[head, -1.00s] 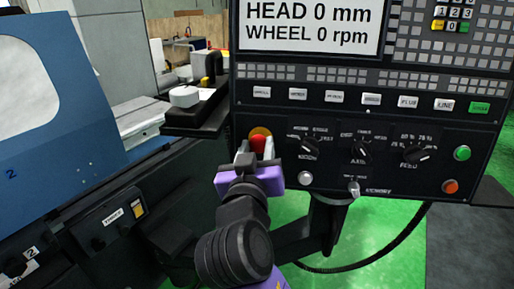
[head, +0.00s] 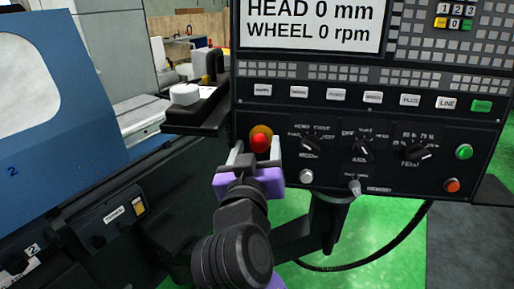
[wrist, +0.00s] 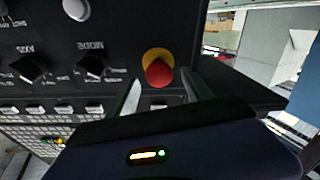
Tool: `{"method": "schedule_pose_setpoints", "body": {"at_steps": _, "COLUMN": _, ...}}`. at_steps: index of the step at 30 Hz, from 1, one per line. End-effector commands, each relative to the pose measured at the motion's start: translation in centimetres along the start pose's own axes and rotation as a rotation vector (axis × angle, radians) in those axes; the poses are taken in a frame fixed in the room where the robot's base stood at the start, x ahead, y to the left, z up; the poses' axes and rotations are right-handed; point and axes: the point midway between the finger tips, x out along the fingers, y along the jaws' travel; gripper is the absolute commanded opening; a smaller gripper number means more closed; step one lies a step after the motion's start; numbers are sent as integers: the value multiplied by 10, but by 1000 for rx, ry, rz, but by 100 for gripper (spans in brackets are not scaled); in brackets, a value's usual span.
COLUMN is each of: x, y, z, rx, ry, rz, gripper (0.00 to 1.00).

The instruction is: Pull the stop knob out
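The stop knob (head: 259,142) is a red round button on a yellow-orange base at the lower left of the black control panel. It also shows in the wrist view (wrist: 159,73), just beyond the fingertips. My gripper (head: 256,150) is open, with one finger on each side of the knob and a visible gap to it. In the wrist view my two fingers (wrist: 164,88) are spread apart with nothing between them touching the knob. How far the knob stands out from the panel is hard to tell.
The black control panel (head: 340,185) carries rotary dials (head: 311,145), a silver button (head: 306,176), and green and orange buttons at right. A dark shelf (head: 195,122) juts out left of the panel. The blue machine cover (head: 60,110) stands farther left. Green floor shows below.

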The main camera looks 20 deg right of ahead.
Motion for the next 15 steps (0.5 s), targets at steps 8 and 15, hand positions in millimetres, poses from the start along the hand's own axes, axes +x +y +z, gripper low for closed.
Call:
{"method": "schedule_pose_setpoints", "body": {"at_steps": 8, "x": -12, "y": -1, "z": 1, "rx": 1, "ry": 0, "rz": -3, "gripper": 59}}
{"method": "schedule_pose_setpoints", "body": {"at_steps": 15, "x": -51, "y": -1, "z": 2, "rx": 1, "ry": 0, "rz": -3, "gripper": 59}}
